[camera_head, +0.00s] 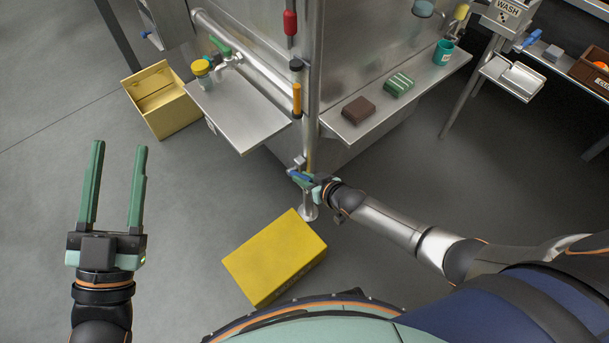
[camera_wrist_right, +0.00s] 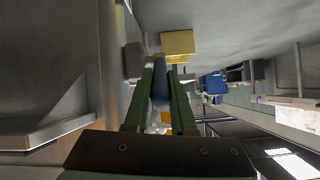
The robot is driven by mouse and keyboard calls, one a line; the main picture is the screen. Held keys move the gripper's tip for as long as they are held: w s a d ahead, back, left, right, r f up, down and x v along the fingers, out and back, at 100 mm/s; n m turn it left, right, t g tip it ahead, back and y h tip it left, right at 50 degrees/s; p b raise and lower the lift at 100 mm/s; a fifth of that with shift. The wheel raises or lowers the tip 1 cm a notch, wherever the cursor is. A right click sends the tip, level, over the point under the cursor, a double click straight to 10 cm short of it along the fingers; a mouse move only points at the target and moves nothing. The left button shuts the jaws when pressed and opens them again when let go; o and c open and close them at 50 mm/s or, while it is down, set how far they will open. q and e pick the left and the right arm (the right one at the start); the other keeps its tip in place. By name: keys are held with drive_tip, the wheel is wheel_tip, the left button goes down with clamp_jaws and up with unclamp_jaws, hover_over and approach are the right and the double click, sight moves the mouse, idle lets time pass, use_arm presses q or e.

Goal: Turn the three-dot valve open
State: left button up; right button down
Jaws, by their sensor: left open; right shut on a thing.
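A blue valve handle (camera_head: 297,175) sits low on the upright pipe at the front corner of the steel machine. My right gripper (camera_head: 300,179) is at this handle. In the right wrist view, the blue handle (camera_wrist_right: 160,92) lies lengthwise between the two green fingers, which are shut on it. No dot marking on this valve can be made out, and the fingers partly hide it. My left gripper (camera_head: 119,150) is open and empty over the bare floor at the left, well away from the machine.
A yellow box (camera_head: 275,257) stands on the floor just in front of the pipe. A steel shelf (camera_head: 235,115) and a longer shelf (camera_head: 425,70) stick out above the valve. A yellow bin (camera_head: 160,115) stands behind at the left. The left floor is clear.

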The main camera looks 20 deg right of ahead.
use_arm(q)
drive_tip(key=shift+w+a+f+n+g+y+p, duration=0.1)
drive_tip(key=shift+w+f+n+g+y, duration=0.25)
drive_tip(key=shift+f, duration=0.5)
drive_tip(key=shift+w+a+f+n+g+y+p, duration=0.1)
drive_tip(key=shift+w+f+n+g+y, duration=0.25)
drive_tip(key=shift+f, duration=0.55)
drive_tip(key=shift+w+f+n+g+y+p, duration=0.15)
drive_tip(key=shift+f+y, duration=0.25)
drive_tip(key=shift+f, duration=0.45)
use_arm(e)
drive_tip(key=shift+w+r+g, duration=0.1)
drive_tip(key=shift+g, duration=0.2)
drive_tip(key=c, duration=0.8)
unclamp_jaws()
drive_tip(key=shift+o, duration=0.2)
drive_tip(key=shift+r, duration=0.1)
